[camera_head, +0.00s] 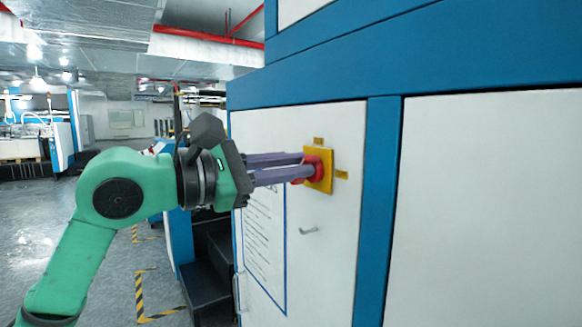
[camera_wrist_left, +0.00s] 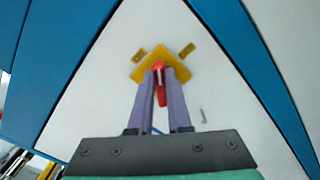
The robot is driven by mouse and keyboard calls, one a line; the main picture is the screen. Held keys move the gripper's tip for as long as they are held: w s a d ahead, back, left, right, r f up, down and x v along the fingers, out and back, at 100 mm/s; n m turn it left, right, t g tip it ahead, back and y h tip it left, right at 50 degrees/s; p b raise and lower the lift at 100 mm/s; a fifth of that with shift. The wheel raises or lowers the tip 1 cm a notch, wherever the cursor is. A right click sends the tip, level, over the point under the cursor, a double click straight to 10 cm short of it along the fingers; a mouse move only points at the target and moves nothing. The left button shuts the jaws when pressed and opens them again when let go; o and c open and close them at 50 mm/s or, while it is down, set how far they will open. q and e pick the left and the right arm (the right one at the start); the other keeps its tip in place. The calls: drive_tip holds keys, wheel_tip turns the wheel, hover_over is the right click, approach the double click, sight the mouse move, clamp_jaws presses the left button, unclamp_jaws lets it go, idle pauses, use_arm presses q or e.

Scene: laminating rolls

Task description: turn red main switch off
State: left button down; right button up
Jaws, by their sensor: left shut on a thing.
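The red main switch (camera_head: 319,168) sits on a yellow square plate (camera_head: 327,165) on the white cabinet door. My left gripper (camera_head: 303,167) reaches in from the left, and its purple fingers are shut on the switch. In the left wrist view the red switch (camera_wrist_left: 160,90) shows between the two fingertips (camera_wrist_left: 160,80), in front of the yellow plate (camera_wrist_left: 146,57), which looks turned like a diamond there. The fingers hide part of the switch. My right gripper is not in view.
The white cabinet door (camera_head: 330,270) has blue frame posts (camera_head: 378,200), a small metal handle (camera_head: 309,231) and a printed sheet (camera_head: 264,245). Dark steps (camera_head: 208,265) stand left of the cabinet. Open floor with yellow-black marking (camera_head: 146,295) lies at left.

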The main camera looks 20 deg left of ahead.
use_arm(q)
drive_tip(key=shift+s+d+f+m+b, duration=0.1)
drive_tip(key=shift+f+m+b, duration=0.15)
drive_tip(key=shift+m, duration=1.4)
drive_tip(key=shift+d+f+m+b, duration=0.15)
drive_tip(key=shift+m+b, duration=0.1)
drive_tip(key=shift+m, duration=1.35)
drive_tip(key=shift+s+a+f+m+b, duration=0.1)
drive_tip(key=shift+f+m+b, duration=0.15)
drive_tip(key=shift+m, duration=1.4)
drive_tip(key=shift+d, duration=0.1)
drive_tip(key=c, duration=0.9)
unclamp_jaws()
drive_tip(key=shift+o, duration=0.2)
drive_tip(key=b+v, duration=0.6)
drive_tip(key=v, duration=0.8)
drive_tip(key=shift+s, duration=0.2)
